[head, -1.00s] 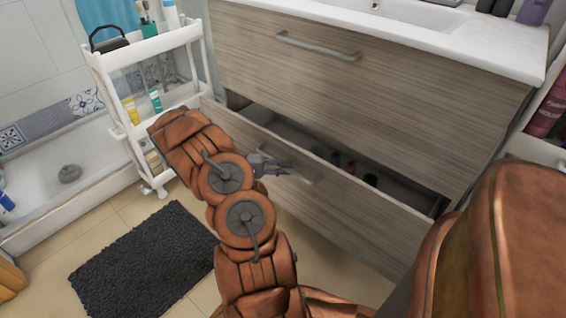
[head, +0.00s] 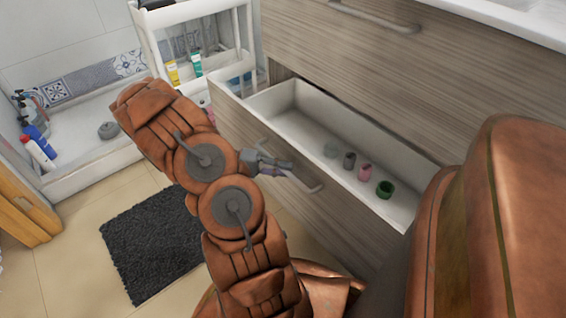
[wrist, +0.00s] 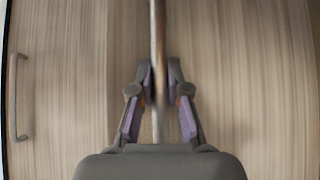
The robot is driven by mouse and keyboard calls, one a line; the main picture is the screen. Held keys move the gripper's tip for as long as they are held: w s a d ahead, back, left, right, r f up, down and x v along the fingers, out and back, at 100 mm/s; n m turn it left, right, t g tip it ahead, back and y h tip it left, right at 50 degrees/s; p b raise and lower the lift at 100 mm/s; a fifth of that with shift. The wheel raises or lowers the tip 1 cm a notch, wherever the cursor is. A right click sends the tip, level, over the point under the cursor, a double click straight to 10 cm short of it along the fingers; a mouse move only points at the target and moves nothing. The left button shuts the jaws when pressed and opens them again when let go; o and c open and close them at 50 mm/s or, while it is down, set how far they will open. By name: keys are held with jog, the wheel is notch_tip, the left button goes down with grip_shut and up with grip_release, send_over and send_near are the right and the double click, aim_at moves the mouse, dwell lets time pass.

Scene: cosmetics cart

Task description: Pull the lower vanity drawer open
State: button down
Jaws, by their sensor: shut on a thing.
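The lower vanity drawer (head: 262,148) stands pulled out, with its white interior showing in the head view. Several small round items, one of them a green ring (head: 385,189), lie inside it. Its metal bar handle (head: 308,184) is on the wood-grain front. My gripper (head: 284,168) is at this handle. In the wrist view my gripper (wrist: 159,88) has its two fingers closed around the handle bar (wrist: 157,35), which runs between them. The upper drawer (head: 340,60), with its own handle (head: 375,17), is shut above.
A white cart (head: 243,40) with tubes stands behind the drawer's left end. A dark bath mat (head: 150,240) lies on the tiled floor to the left. A shower tray (head: 75,170) with bottles is at the far left.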

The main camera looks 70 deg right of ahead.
jog(key=shift+w+a, duration=0.15)
jog(key=shift+a, duration=0.25)
jog(key=c, duration=1.1)
grip_release()
jog(key=shift+c, duration=0.2)
jog(key=shift+w, duration=0.1)
jog(key=v, duration=1.2)
